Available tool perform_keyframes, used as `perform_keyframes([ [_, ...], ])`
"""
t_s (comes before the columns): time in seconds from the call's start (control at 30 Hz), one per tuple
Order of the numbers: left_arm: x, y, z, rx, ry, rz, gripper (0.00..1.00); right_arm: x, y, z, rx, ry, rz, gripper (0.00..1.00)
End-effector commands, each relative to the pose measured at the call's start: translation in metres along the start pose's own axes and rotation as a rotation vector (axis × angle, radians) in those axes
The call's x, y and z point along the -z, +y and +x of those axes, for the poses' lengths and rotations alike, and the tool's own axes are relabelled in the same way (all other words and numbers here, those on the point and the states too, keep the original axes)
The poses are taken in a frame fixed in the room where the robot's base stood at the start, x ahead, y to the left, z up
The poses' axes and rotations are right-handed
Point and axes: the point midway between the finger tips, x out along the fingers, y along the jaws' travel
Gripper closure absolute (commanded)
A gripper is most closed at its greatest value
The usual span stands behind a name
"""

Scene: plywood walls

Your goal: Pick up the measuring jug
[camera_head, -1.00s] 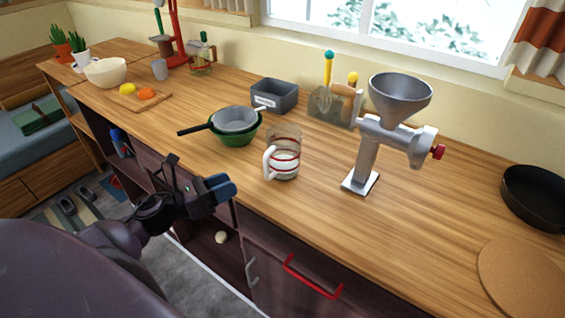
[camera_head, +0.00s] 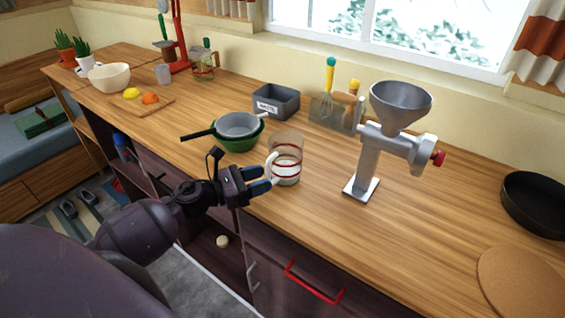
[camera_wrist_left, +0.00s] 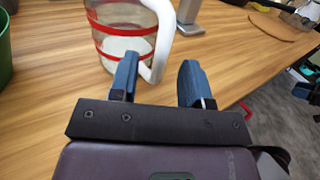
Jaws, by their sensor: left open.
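The measuring jug (camera_head: 287,163) is clear with red bands, a white handle and something white in its bottom. It stands upright on the wooden counter. My left gripper (camera_head: 268,178) is open at the jug's handle side. In the left wrist view the jug (camera_wrist_left: 112,35) is at the top, and its white handle (camera_wrist_left: 160,40) reaches down toward the gap between the blue fingertips of my left gripper (camera_wrist_left: 158,78). I cannot tell whether a finger touches the handle.
A metal grinder (camera_head: 372,150) stands right of the jug. A green bowl (camera_head: 240,140) with a sieve is behind left. A grey box (camera_head: 276,102) and a utensil holder (camera_head: 335,112) stand behind. A black pan (camera_head: 535,205) is far right. The counter front right of the jug is clear.

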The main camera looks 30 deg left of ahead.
Motion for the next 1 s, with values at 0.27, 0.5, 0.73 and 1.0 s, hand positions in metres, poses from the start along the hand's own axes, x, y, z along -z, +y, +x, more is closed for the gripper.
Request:
perform_keyframes([
  [0.27, 0.0, 0.001, 0.027, -0.001, -0.001, 0.0, 0.56, 0.013, 0.001, 0.001, 0.001, 0.016, -0.005, 0.57],
  [0.5, 0.001, 0.001, 0.028, -0.001, 0.0, -0.001, 0.56, 0.011, 0.001, 0.0, 0.001, 0.014, -0.005, 0.57],
  [0.73, 0.001, 0.001, 0.027, 0.0, 0.0, -0.001, 0.91, 0.006, 0.002, -0.003, -0.001, 0.003, -0.003, 0.57],
  [1.0, 0.0, 0.001, 0.027, 0.0, -0.001, 0.0, 1.0, 0.002, 0.002, -0.005, -0.002, -0.003, -0.002, 0.57],
])
